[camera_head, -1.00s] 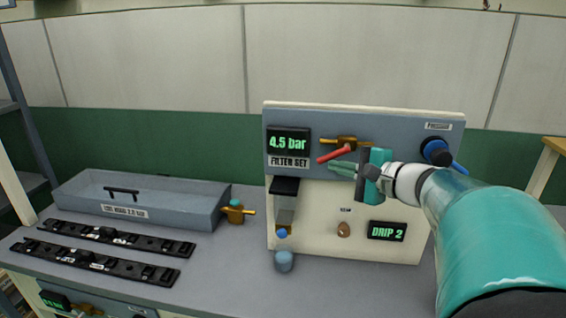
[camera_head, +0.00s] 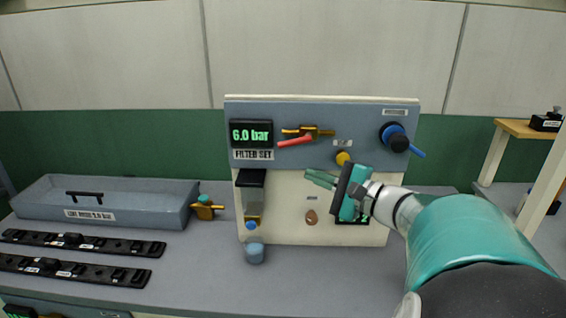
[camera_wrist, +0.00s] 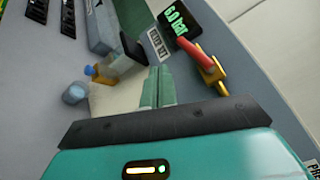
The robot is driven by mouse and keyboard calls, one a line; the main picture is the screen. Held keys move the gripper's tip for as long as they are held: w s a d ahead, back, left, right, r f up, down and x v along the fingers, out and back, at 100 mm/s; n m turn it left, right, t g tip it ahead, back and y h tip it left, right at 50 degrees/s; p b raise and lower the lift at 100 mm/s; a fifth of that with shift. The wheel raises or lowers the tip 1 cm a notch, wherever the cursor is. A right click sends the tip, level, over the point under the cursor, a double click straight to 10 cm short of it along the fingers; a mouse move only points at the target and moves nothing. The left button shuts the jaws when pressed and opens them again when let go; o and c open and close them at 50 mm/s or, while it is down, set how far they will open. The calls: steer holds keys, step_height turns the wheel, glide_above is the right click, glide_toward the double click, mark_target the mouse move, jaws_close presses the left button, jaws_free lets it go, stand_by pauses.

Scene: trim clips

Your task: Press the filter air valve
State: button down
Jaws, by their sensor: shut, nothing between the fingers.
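The panel (camera_head: 290,215) stands upright on the bench. Near its top left are a display (camera_head: 251,133) reading 6.0 bar and a FILTER SET label (camera_head: 253,154). To their right is a brass valve (camera_head: 318,131) with a red lever (camera_head: 295,141); both also show in the wrist view (camera_wrist: 200,58). A round yellow part (camera_head: 343,158) sits below right of the valve. I cannot tell which part is the named filter air valve. My gripper (camera_head: 307,177) is shut and empty, below the red lever and apart from it. Its shut fingers (camera_wrist: 160,72) point toward the panel in the wrist view.
A grey tray (camera_head: 110,203) and black strips (camera_head: 75,271) lie left. My gripper partly hides a lower display.

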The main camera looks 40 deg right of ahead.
steer(key=s, duration=0.6)
steer(key=shift+s+d, duration=0.25)
steer(key=shift+d, duration=0.15)
steer(key=shift+r, duration=0.1)
steer(key=w+a+f+n+g, duration=0.1)
steer(key=a+f+n+g, duration=0.2)
steer(key=a+n, duration=0.4)
steer(key=w+a+f+n+g+h, duration=0.1)
steer(key=a+f+n+g, duration=0.3)
steer(key=a, duration=1)
steer(key=w+a+f+n+g, duration=0.3)
steer(key=a+f+n+g, duration=0.1)
steer(key=a+n, duration=0.6)
steer(key=shift+a+g+h, duration=0.4)
steer(key=shift+a+g, duration=0.25)
steer(key=shift+g, duration=0.05)
steer(key=shift+w, duration=0.15)
